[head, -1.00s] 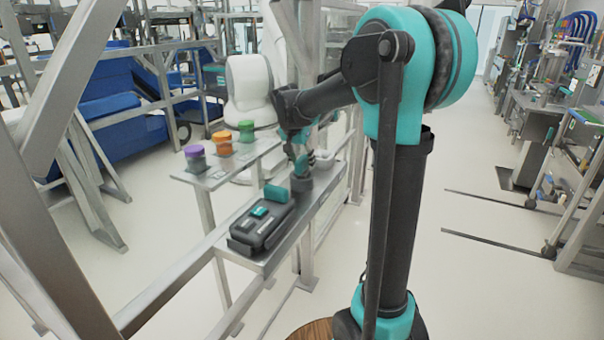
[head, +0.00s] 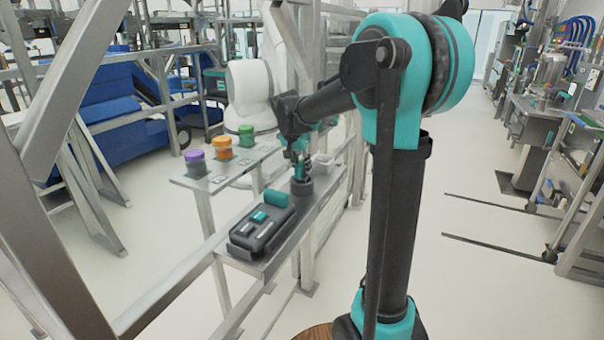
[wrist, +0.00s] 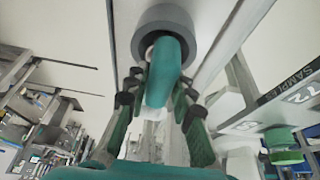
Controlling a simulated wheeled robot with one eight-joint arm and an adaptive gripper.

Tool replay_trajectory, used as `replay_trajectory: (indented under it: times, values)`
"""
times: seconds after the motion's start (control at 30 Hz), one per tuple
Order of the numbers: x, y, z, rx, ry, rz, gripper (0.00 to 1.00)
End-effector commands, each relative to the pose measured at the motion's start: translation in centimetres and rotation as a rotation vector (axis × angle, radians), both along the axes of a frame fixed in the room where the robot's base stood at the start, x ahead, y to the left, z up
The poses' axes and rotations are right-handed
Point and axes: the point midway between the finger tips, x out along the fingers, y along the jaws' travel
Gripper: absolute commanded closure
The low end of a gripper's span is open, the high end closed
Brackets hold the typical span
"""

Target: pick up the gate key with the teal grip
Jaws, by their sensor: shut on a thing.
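The gate key's teal grip (wrist: 165,70) runs up the middle of the wrist view. My gripper (wrist: 161,88) is shut on it, with fingers on both sides. In the head view my gripper (head: 300,166) points down over the round dark grey holder (head: 302,187) on the shelf. The holder's ring (wrist: 166,22) surrounds the far end of the grip in the wrist view. The key's lower part is hidden, and I cannot tell how deep it sits.
Purple (head: 195,157), orange (head: 222,142) and green (head: 246,130) lidded jars stand on the upper shelf. Metal posts flank the shelves.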

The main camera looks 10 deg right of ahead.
Motion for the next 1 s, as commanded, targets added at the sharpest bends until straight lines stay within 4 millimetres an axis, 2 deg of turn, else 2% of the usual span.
replay_trajectory:
  times: [0.17,0.37,0.47,0.8,1.0]
  values:
    - [0.0,0.0,0.6,0.0,0.0,0.0,1.0]
    - [0.0,0.0,2.9,0.0,0.0,0.0,1.0]
    - [0.0,0.0,5.0,0.0,0.0,0.0,1.0]
    - [0.0,0.0,14.2,0.0,0.0,0.0,1.0]
    - [0.0,0.0,18.0,0.0,0.0,0.0,1.0]
